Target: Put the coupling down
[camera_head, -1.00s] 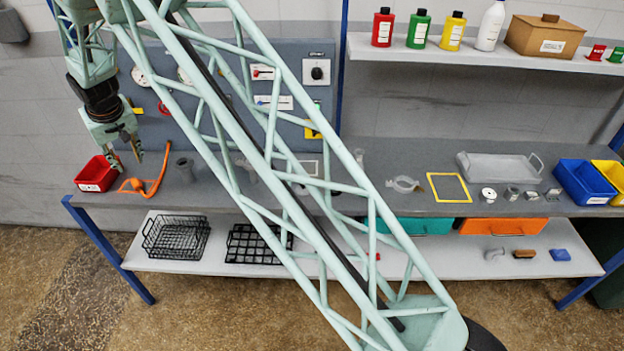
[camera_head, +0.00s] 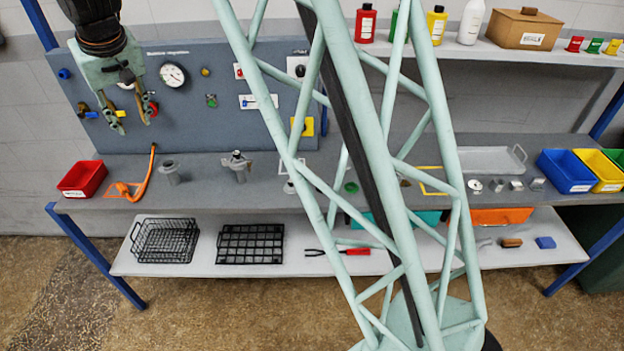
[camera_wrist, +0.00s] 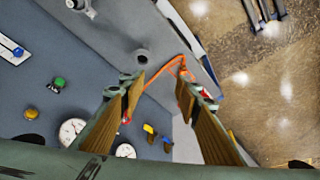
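My gripper (camera_head: 133,122) is open and empty, above the left part of the bench and in front of the panel. In the wrist view its two fingers (camera_wrist: 161,78) are well apart with nothing between them. A short grey flanged fitting, which may be the coupling (camera_head: 170,172), stands on the bench below and right of the gripper. It also shows in the wrist view (camera_wrist: 141,57), beyond the fingertips. A second grey fitting with a dark top (camera_head: 237,167) stands farther right on the bench. I cannot tell for certain which one is the coupling.
A red bin (camera_head: 82,179) and an orange outline with a curved orange piece (camera_head: 146,181) lie at the bench's left end. The panel with gauges (camera_head: 172,75) stands behind. Black baskets (camera_head: 165,241) are on the lower shelf. My own lattice arm hides the middle.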

